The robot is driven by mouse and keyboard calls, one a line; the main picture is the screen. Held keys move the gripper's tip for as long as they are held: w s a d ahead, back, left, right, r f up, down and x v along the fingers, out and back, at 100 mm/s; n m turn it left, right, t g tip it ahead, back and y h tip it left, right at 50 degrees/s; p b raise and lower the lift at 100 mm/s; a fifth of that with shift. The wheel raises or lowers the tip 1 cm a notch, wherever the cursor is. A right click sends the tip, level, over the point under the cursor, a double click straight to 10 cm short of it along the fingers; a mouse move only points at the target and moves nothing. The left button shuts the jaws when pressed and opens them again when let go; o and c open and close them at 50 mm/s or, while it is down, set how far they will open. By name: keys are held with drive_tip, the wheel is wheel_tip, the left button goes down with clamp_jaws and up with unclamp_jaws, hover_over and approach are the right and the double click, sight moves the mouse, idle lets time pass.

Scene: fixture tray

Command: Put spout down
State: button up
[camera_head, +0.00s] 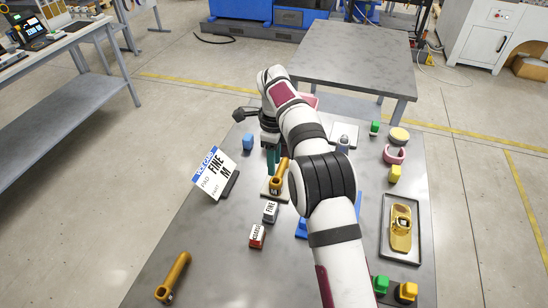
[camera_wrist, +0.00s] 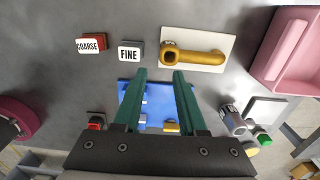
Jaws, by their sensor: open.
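In the head view my gripper (camera_head: 271,160) is close beside the spout; I cannot tell the exact gap. A second gold spout (camera_head: 173,277) lies at the table's lower left. A gold fixture body (camera_head: 401,232) sits in a dark tray (camera_head: 386,256) at the right.
FINE (camera_head: 270,211) and COARSE (camera_head: 257,236) blocks stand near the plate. A blue piece (camera_head: 302,228) is partly hidden by my arm. Pink, yellow and green parts line the right side. The table's left front is mostly clear.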

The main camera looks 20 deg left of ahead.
drive_tip(key=s+d+r+n, duration=0.5)
drive_tip(key=s+d+r, duration=0.5)
drive_tip(key=d+r, duration=0.35)
drive_tip(key=s+d+f+n, duration=0.1)
drive_tip(key=s+d+n, duration=0.1)
drive_tip(key=s, duration=0.6)
drive_tip(key=s+d+f+n+y, duration=0.1)
drive_tip(key=s+d+f+n, duration=0.1)
drive_tip(key=s, duration=0.7)
drive_tip(key=s+d+f+n, duration=0.2)
drive_tip(key=s+d, duration=0.3)
drive_tip(key=s, duration=0.3)
drive_tip(key=shift+s+d+f+n+y, duration=0.2)
drive_tip(key=shift+d+n+y, duration=0.15)
drive_tip(key=shift+n, duration=0.35)
